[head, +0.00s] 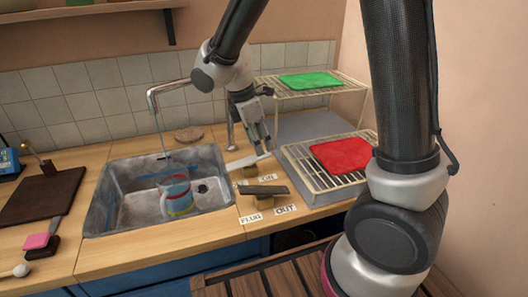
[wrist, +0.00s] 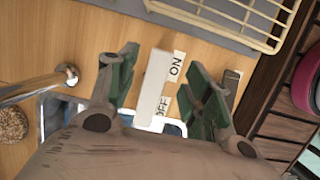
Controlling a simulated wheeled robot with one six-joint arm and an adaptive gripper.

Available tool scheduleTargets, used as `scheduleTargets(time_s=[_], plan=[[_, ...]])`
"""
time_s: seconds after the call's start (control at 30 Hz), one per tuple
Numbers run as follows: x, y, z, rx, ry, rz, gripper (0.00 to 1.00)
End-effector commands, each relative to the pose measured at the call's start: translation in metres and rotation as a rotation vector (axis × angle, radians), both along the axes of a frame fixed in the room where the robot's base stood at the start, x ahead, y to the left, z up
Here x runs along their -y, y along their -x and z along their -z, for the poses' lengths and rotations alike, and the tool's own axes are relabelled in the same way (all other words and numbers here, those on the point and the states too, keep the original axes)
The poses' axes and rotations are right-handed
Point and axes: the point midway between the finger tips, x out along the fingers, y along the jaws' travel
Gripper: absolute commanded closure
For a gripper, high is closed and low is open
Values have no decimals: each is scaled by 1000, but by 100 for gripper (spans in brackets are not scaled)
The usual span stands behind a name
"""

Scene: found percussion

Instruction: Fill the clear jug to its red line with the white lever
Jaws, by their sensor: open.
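The clear jug (head: 176,196) stands in the sink under the tap spout. A thin stream (head: 160,138) seems to fall from the spout towards the jug. The white lever (head: 246,161) is on the counter right of the sink. In the wrist view the white lever (wrist: 153,92) lies between the open fingers of my gripper (wrist: 162,88), with ON and OFF labels beside it. My gripper (head: 262,143) is over the lever in the head view; contact cannot be told.
A black lever (head: 263,190) with PLUG and OUT labels sits just in front of the white one. A wire rack (head: 300,165) with a red cloth and a green cloth stands to the right. The metal tap (head: 152,95) rises behind the sink (head: 105,205). A dark board (head: 42,195) lies left.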

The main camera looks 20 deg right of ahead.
Motion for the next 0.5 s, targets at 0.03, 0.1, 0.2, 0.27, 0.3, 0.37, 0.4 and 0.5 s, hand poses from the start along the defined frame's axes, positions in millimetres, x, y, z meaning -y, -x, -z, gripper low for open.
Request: scheduleTargets(time_s=[0.03, 0.1, 0.2, 0.27, 0.3, 0.37, 0.4, 0.5], plan=[[-5, -1, -12, 5, -3, -3, 50], [-8, -1, -26, 3, -2, 0, 50], [-13, -1, -42, 3, -2, -1, 50], [-15, 0, -50, 2, -1, -2, 50], [-16, 0, -53, 1, 0, -1, 50], [-17, 0, -57, 0, 0, -1, 50], [-17, 0, -59, 1, 0, -1, 50], [-18, 0, -60, 0, 0, 0, 50]])
